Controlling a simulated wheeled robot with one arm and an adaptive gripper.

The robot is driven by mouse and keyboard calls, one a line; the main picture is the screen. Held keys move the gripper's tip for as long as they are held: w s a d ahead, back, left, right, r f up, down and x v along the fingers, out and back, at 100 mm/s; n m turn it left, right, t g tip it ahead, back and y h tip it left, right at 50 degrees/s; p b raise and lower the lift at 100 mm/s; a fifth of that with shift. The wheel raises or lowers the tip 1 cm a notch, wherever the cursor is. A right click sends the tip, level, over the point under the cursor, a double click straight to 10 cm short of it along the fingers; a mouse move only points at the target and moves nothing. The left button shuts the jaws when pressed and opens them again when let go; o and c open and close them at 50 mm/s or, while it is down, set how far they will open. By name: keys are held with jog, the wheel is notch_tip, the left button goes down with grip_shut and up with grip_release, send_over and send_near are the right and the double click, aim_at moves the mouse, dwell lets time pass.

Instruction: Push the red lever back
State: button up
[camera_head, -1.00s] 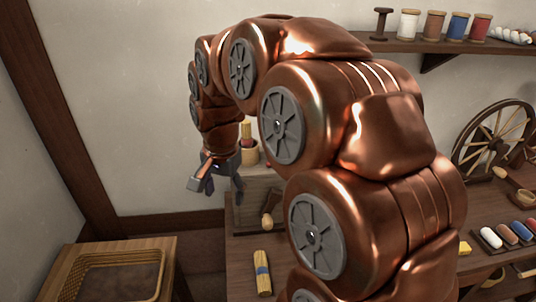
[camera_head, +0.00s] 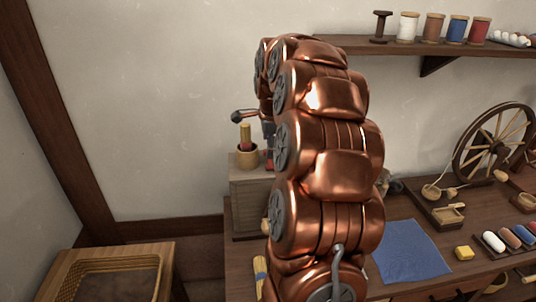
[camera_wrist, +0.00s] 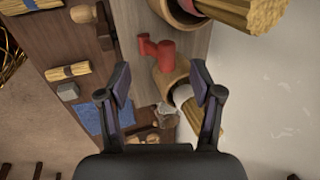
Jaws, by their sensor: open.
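The red lever (camera_wrist: 160,50) shows in the wrist view as a short, thick red piece with a knob to one side. It lies above a pale wooden surface, ahead of my fingertips and roughly between them in the picture, with a visible gap. My gripper (camera_wrist: 161,82) is open and empty, with its two dark fingers wide apart.
The wooden pot (camera_head: 247,158) with yellow sticks stands on a pale box (camera_head: 249,196) by the wall. In the wrist view, round wooden vessels (camera_wrist: 172,75) crowd close to the lever. A blue cloth (camera_head: 410,250) and a spinning wheel (camera_head: 492,146) are to the right.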

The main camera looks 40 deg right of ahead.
jog(key=p+x, duration=0.1)
jog(key=x, duration=0.4)
jog(key=shift+w+f, duration=0.1)
jog(key=shift+f, duration=0.1)
jog(key=shift+d, duration=0.1)
jog(key=c, duration=1.2)
jog(key=shift+w+d, duration=0.1)
jog(key=shift+w+d+g+y+b, duration=0.15)
jog(key=shift+w+g+y+b, duration=0.05)
jog(key=shift+g+y+b, duration=0.35)
jog(key=shift+f+g, duration=0.1)
jog(key=shift+g, duration=0.15)
